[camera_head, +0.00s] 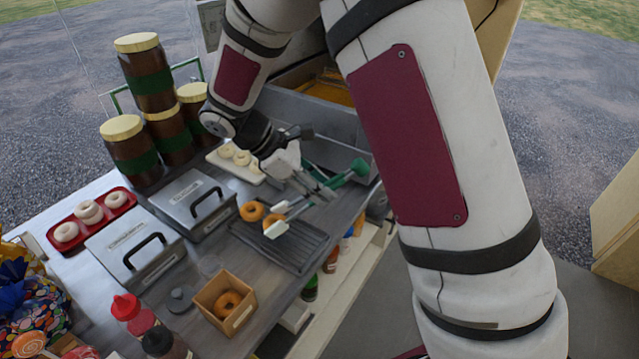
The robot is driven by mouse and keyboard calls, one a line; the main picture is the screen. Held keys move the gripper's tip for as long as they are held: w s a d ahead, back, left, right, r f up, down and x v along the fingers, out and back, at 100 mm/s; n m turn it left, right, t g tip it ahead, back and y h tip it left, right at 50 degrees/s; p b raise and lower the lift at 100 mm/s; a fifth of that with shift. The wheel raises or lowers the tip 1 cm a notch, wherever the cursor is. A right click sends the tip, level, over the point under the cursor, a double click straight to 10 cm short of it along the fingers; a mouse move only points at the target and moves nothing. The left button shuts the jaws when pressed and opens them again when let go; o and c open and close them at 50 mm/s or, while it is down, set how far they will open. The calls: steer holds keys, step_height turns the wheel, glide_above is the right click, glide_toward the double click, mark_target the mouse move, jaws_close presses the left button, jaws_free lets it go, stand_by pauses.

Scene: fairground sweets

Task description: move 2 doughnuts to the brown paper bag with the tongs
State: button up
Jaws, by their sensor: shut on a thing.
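My gripper (285,163) is shut on the tongs (305,203), whose arms reach down and left over the dark rack (299,254). The pale tong tips are at an orange-brown doughnut (275,222); one tip is above it and one at its lower side. I cannot tell whether they grip it or whether it is lifted. Another doughnut (251,211) sits just left of it, near the rack's upper left corner. The open-topped, square brown paper bag (241,317) with a pale label stands at the front, with a doughnut (227,303) inside.
Lidded metal boxes (191,203) and a red tray (46,238) of pale rings are left. Brown jars (131,150) stand at the back left. A green-ended tool (355,170) lies right. Red bottle (132,314) is at the front left.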

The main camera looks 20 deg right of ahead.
steer(key=shift+r, duration=0.1)
jaws_close()
step_height(320, 180, up, 5)
steer(key=shift+f+p, duration=0.1)
steer(key=shift+p, duration=0.95)
steer(key=shift+w, duration=0.1)
